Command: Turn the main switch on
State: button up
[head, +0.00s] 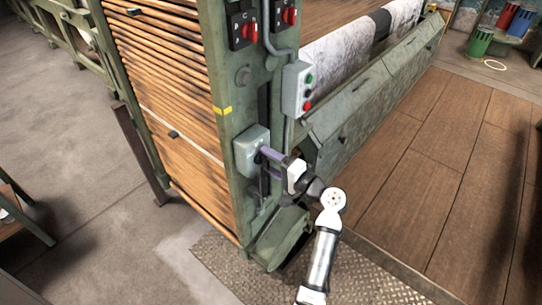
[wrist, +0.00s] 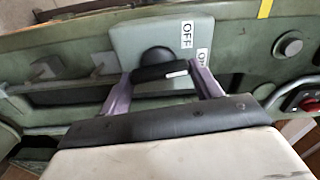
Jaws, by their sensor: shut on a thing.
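The main switch is a grey-green box (head: 248,140) on the green machine post, and it also shows at the top of the wrist view (wrist: 135,38). It has an OFF label (wrist: 187,35) and an ON label (wrist: 202,54) partly covered by a finger. Its black handle (wrist: 153,74) lies nearly level in the wrist view, with its white mark toward the right end, nearer the ON label than OFF. My gripper (wrist: 162,72) has its two purple fingers shut on the handle's ends. In the head view my gripper (head: 263,161) reaches the box from the right and hides the handle.
A grey push-button box (head: 297,88) sits above and right of my gripper. Red rotary switches (head: 290,16) are higher on the post (head: 228,80). A green slanted trough (head: 370,100) runs behind my arm. The wooden floor (head: 450,170) at right is clear.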

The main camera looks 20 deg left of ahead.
jog(key=shift+m+p, duration=0.4)
jog(key=shift+m, duration=0.2)
jog(key=o, duration=1)
jog(key=shift+d+f, duration=0.1)
jog(key=shift+d, duration=0.05)
jog(key=b+v, duration=0.3)
jog(key=v, duration=1)
jog(key=shift+s+d+b, duration=0.1)
jog(key=shift+d+b, duration=0.2)
jog(key=shift+b, duration=0.05)
